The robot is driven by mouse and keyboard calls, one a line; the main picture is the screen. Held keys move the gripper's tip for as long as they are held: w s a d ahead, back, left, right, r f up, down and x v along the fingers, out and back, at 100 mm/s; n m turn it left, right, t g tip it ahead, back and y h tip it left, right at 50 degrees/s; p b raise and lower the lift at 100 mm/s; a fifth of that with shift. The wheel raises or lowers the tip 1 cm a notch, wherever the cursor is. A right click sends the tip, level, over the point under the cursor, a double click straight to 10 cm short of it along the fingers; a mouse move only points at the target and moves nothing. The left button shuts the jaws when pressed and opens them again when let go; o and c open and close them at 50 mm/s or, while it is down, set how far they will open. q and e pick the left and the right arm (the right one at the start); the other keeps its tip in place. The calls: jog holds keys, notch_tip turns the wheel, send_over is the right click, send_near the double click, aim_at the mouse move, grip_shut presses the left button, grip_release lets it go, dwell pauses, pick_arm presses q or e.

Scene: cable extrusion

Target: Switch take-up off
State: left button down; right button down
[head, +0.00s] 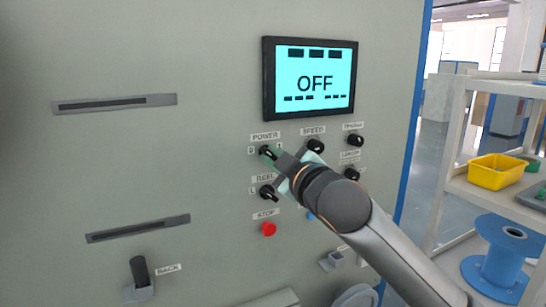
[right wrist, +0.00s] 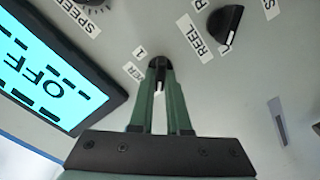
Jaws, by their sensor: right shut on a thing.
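The take-up's grey control panel (head: 210,120) fills most of the head view. Its screen (head: 315,82) reads OFF, and it also shows in the right wrist view (right wrist: 45,80). The black POWER knob (head: 265,150) sits below the screen's left corner. My right gripper (head: 271,154) reaches in from the lower right, and its green fingers are shut on the POWER knob. In the right wrist view the fingertips (right wrist: 160,72) close around the knob (right wrist: 159,63). The knob's exact pointer direction is partly hidden by the fingers. My left gripper is not in view.
The REEL knob (head: 268,192) and red STOP button (head: 268,229) sit just below. The SPEED knob (head: 315,146) and further knobs lie to the right. A BACK lever (head: 139,271) projects at lower left. A shelf with a yellow bin (head: 495,172) and blue spool (head: 502,250) stands at right.

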jog(key=c, duration=0.9)
grip_release()
jog(key=shift+s+d+f, duration=0.1)
jog(key=shift+s+d, duration=0.15)
jog(key=shift+s, duration=0.3)
jog(key=b+v, duration=0.3)
jog(key=v, duration=0.8)
jog(key=shift+s+d, duration=0.1)
jog(key=shift+s, duration=0.05)
